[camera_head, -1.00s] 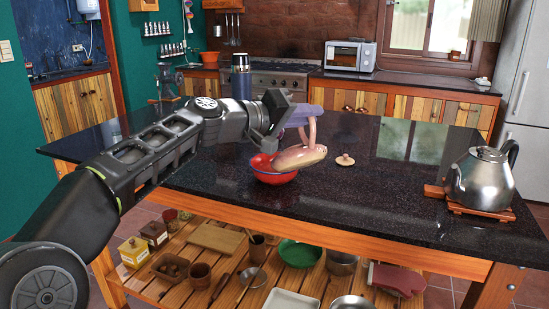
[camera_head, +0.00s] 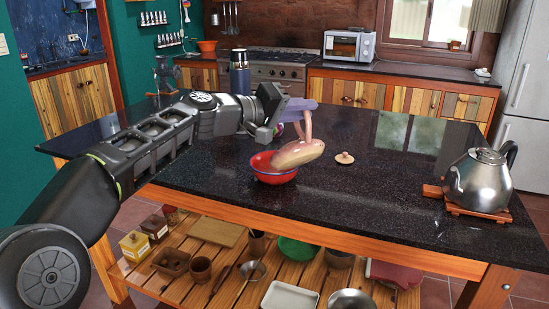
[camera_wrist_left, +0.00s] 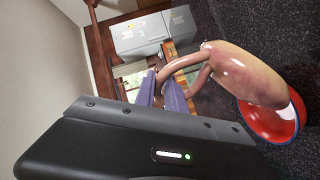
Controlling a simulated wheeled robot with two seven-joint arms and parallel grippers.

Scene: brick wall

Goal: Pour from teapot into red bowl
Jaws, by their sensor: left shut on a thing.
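The teapot (camera_head: 297,153) is a glossy pinkish-beige pot with a looped handle, tilted with its lower end over the right side of the red bowl (camera_head: 272,175). My left gripper (camera_head: 303,112) is shut on the teapot's handle, above the pot. The left wrist view shows the handle between the purple fingers (camera_wrist_left: 166,92), with the teapot body (camera_wrist_left: 243,75) against or in front of the bowl (camera_wrist_left: 275,125). I cannot tell whether pot and bowl touch. No stream of liquid is visible. The bowl stands upright on the counter. My right gripper is not in view.
A small round lid (camera_head: 344,157) lies on the dark counter (camera_head: 360,205) right of the bowl. A steel kettle (camera_head: 478,182) stands on a wooden trivet at the right. A dark blue flask (camera_head: 239,75) stands at the back left.

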